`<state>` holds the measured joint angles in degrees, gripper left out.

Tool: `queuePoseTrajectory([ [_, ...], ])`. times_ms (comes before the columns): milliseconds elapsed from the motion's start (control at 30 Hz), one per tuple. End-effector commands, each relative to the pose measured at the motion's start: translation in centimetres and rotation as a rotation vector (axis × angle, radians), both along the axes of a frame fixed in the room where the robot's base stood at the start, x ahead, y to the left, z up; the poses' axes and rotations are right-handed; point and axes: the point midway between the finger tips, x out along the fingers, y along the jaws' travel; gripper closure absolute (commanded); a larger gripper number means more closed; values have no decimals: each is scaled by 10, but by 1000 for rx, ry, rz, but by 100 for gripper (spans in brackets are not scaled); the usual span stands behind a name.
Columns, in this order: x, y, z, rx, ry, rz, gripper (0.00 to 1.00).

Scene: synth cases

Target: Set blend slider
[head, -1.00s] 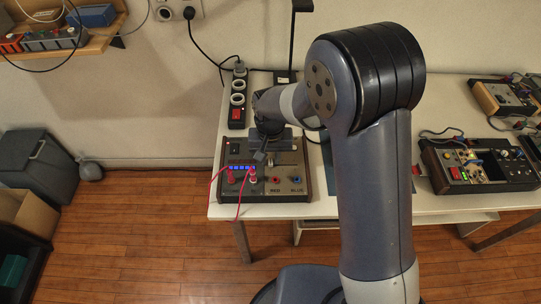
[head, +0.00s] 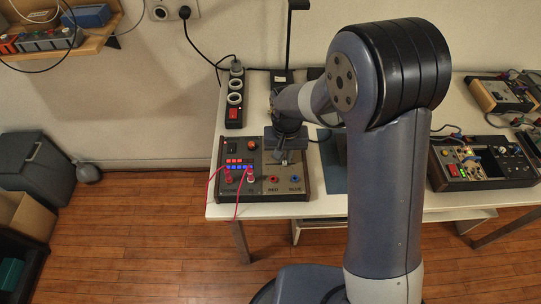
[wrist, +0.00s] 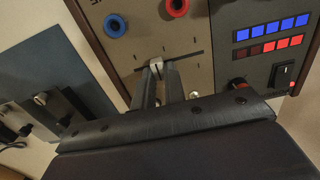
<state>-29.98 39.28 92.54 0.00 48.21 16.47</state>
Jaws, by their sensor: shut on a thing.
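The blend slider's pale knob (wrist: 156,64) sits in a slot with tick marks on the grey panel (wrist: 200,85), in the wrist view. My gripper (wrist: 158,72) is shut on the knob, one finger on each side. In the head view my gripper (head: 284,158) is over the right half of the wood-sided box (head: 262,186), hiding the slider. A blue light row (wrist: 272,28) is fully lit, and the red row (wrist: 282,45) is partly lit.
Blue (wrist: 115,26) and red (wrist: 176,6) jacks lie beyond the slider. Red leads (head: 229,178) plug into the box's left half and hang over the table edge. A black switch (wrist: 283,75) has a lit red lamp beside it. A power strip (head: 235,98) stands behind.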

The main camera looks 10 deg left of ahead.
Motion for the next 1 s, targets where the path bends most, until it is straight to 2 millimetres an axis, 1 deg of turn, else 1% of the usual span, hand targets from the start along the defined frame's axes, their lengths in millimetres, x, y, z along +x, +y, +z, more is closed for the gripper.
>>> queuePoseTrajectory([
  [33, 3, -10, 0, 1, -3, -5, 100],
  [100, 5, -19, 0, 2, -3, -4, 100],
  [200, 7, -27, 0, 1, -3, -2, 100],
  [500, 7, -28, 1, -1, -2, 1, 100],
  [533, 7, -29, 1, -1, -2, 1, 87],
  [800, 7, -28, 0, -1, -1, 0, 65],
  [1000, 7, -28, 1, 0, -1, 0, 65],
])
